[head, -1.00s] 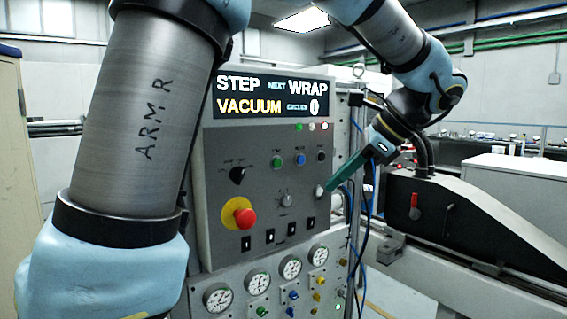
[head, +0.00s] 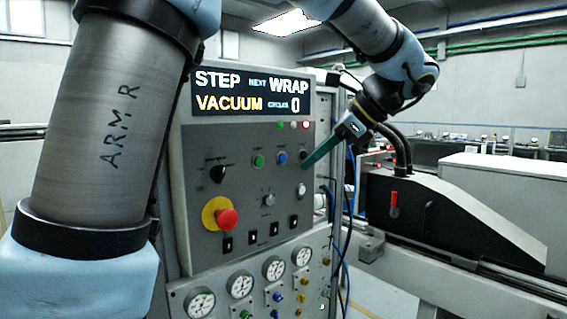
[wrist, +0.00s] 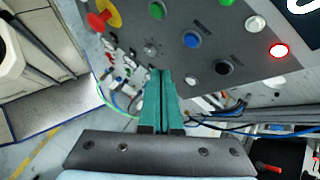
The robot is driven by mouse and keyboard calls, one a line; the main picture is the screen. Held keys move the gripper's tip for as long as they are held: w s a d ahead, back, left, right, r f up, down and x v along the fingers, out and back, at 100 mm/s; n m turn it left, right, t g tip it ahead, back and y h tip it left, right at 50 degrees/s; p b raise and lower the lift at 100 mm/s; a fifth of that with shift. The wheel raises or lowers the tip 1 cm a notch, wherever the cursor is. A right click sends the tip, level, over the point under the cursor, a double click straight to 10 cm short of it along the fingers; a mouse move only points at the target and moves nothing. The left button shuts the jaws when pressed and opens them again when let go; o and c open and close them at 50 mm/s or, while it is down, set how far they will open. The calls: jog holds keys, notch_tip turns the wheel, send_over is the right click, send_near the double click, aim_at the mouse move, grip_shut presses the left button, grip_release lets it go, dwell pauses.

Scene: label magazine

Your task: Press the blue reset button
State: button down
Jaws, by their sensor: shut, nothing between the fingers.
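The blue button (head: 282,157) sits on the grey control panel, between a green button (head: 258,160) and a black button (head: 303,155). It also shows in the wrist view (wrist: 192,39), above and right of the fingertips. My gripper (head: 304,167) has slim green fingers, shut and empty, reaching in from the right. In the head view the tips overlap the panel just below the black button. In the wrist view my gripper (wrist: 160,72) points at the panel; whether the tips touch it cannot be told. The blue button looks uncovered.
A red mushroom button on a yellow disc (head: 219,214) is at the panel's lower left. A black rotary knob (head: 217,173) and a small grey knob (head: 268,200) are nearby. A lit display (head: 248,92) tops the panel. Cables hang along its right side.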

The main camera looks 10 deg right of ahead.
aim_at(283, 158)
jog(key=shift+w+a+p, duration=0.1)
jog(key=shift+w+a, duration=0.25)
jog(key=shift+w, duration=0.3)
jog(key=shift+w+a+p, duration=0.15)
jog(key=shift+w+a, duration=0.15)
jog(key=shift+w, duration=0.35)
jog(key=shift+w+a+p, duration=0.1)
jog(key=shift+w+a, duration=0.25)
jog(key=shift+w, duration=0.3)
jog(key=shift+w+a, duration=0.1)
dwell(0.5)
jog(key=shift+w+a+p, duration=0.1)
jog(key=shift+w+p, duration=0.2)
jog(key=shift+p, duration=0.05)
jog(key=shift+w+a, duration=0.2)
jog(key=shift+w, duration=0.15)
dwell(0.7)
jog(key=shift+s+d+p, duration=0.35)
jog(key=shift+s+p, duration=0.15)
jog(key=shift+s, duration=0.25)
